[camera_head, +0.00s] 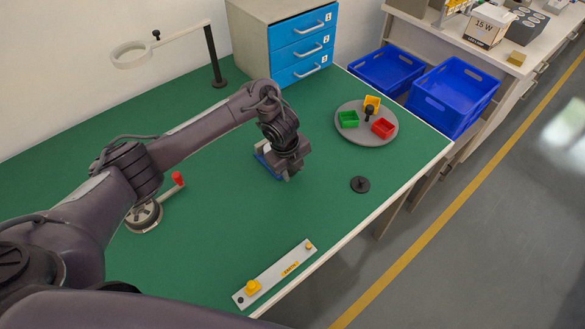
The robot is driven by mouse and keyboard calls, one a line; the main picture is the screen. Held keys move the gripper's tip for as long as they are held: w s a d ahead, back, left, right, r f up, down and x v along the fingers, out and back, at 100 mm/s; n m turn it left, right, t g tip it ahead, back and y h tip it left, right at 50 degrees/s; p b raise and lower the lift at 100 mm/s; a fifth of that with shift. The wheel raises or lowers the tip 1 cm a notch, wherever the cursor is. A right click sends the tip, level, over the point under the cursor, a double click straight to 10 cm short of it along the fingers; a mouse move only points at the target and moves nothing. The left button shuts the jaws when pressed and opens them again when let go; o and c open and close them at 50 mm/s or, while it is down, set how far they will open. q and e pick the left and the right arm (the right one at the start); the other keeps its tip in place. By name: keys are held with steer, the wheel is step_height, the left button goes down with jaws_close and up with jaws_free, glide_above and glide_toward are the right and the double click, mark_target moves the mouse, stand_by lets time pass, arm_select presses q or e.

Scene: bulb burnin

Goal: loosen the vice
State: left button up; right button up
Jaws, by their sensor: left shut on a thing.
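The vice (263,149) is a small blue and grey block on the green bench top, near the middle of the head view. It is mostly hidden under my left gripper (284,166), which reaches down over it from the left. My left gripper is shut on a part of the vice. The wrist hides the exact place of the grip and the vice's handle. I cannot tell how far apart the vice's jaws are. My right gripper is not in view.
A grey round tray (349,134) with green, red and yellow bins stands right of the vice. A black disc (360,184), a grey strip (275,274), a red-handled round device (144,216), a magnifier lamp (132,54) and blue drawers (302,48) surround it. Bench between is clear.

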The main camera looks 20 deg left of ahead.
arm_select(q)
steer(key=shift+s+a+f+t+h+b, duration=0.15)
steer(key=shift+f+t+h+b, duration=0.2)
steer(key=shift+t+b, duration=0.25)
steer(key=shift+t+h+b, duration=0.35)
steer(key=shift+t+b, duration=0.25)
steer(key=shift+b, duration=0.25)
steer(key=shift+r+t+h+b, duration=0.15)
steer(key=shift+t+h+b, duration=0.15)
steer(key=shift+b, duration=0.05)
steer(key=shift+r, duration=0.15)
steer(key=o, duration=0.7)
steer(key=shift+o, duration=1.3)
